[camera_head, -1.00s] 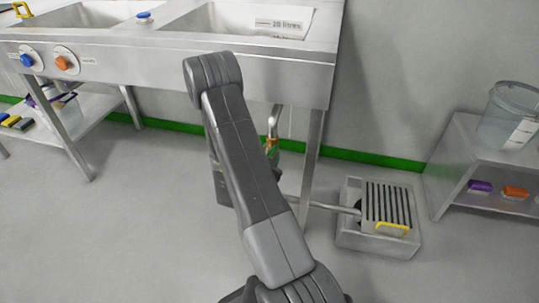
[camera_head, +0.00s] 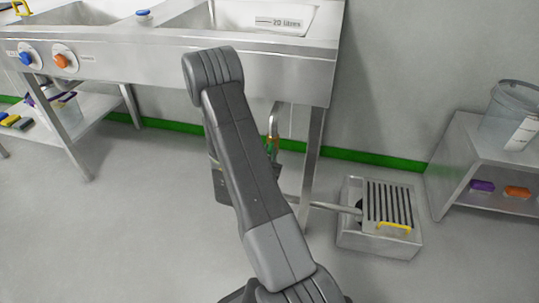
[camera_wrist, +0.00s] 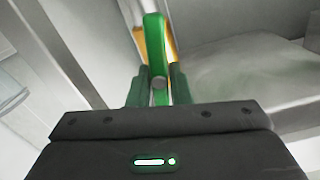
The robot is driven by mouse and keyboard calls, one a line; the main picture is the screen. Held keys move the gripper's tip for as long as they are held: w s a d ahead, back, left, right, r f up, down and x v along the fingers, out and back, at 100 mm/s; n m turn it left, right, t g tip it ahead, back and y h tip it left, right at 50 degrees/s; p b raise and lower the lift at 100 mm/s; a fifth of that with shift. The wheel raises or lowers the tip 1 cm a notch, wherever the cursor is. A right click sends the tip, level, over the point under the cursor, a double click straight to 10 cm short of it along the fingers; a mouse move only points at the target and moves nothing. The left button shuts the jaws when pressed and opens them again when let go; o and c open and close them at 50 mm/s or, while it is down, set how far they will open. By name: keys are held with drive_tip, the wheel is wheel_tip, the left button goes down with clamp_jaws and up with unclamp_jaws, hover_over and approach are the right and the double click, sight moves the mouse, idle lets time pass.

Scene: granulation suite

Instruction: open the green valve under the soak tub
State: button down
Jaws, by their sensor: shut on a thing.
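The green valve (camera_head: 273,147) sits on the pipe under the soak tub (camera_head: 240,18), partly hidden behind my arm in the head view. In the wrist view its green handle (camera_wrist: 154,35) runs up the picture, with an orange-yellow pipe part behind it. My gripper (camera_wrist: 159,80) is shut on the near end of this handle, with one finger on each side. In the head view my arm hides the fingers.
A drain box (camera_head: 377,240) with a slatted grate and yellow handle stands on the floor to the right. A low shelf (camera_head: 447,160) with a clear bucket (camera_head: 508,112) is farther right. A tub leg (camera_head: 313,150) is close to the valve.

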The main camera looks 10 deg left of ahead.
drive_tip(key=shift+n, duration=1.1)
drive_tip(key=c, duration=1.3)
unclamp_jaws()
drive_tip(key=shift+a, duration=0.1)
drive_tip(key=s, duration=0.7)
drive_tip(key=s+p, duration=0.1)
drive_tip(key=s, duration=0.5)
drive_tip(key=shift+s+a, duration=0.2)
drive_tip(key=shift+s, duration=0.2)
drive_tip(key=shift+w, duration=0.1)
